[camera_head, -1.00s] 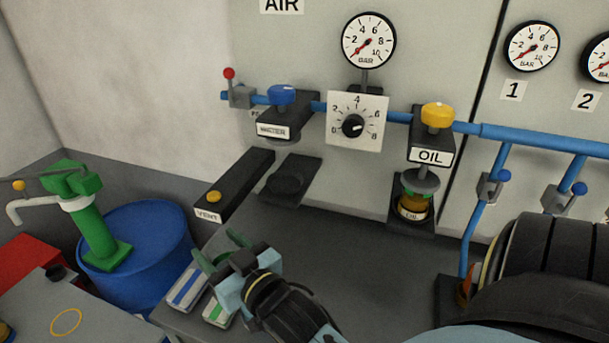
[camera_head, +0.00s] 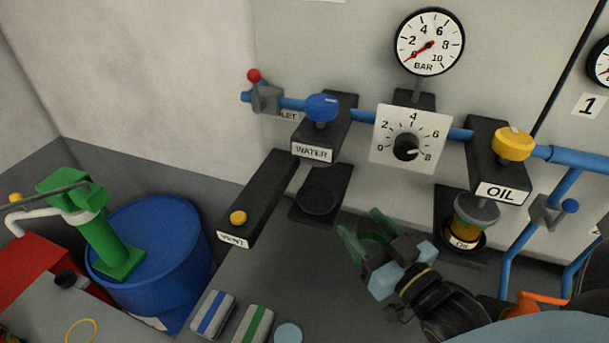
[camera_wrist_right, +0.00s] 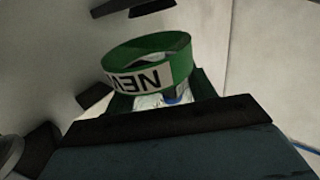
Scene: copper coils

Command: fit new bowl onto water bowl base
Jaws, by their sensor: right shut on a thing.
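The new bowl is a green ring-shaped cup with a white "NEW" label, clear in the right wrist view (camera_wrist_right: 150,72). In the head view it is a small, partly hidden green shape (camera_head: 380,222) at my right gripper (camera_head: 364,238). That gripper is shut on it, held over the grey bench. The water unit (camera_head: 322,135) is a black block with a blue knob and a "WATER" label, on the blue pipe. Below it is a black bracket with a dark round seat (camera_head: 320,192). The gripper is right of and lower than this seat in the picture. My left gripper is not in view.
The oil unit (camera_head: 495,180), with its amber bowl (camera_head: 474,220), stands close right of the gripper. A black vent bar (camera_head: 262,198) juts out left of the water unit. Striped blocks (camera_head: 212,315) lie at the bench front. A blue drum (camera_head: 160,250) stands left.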

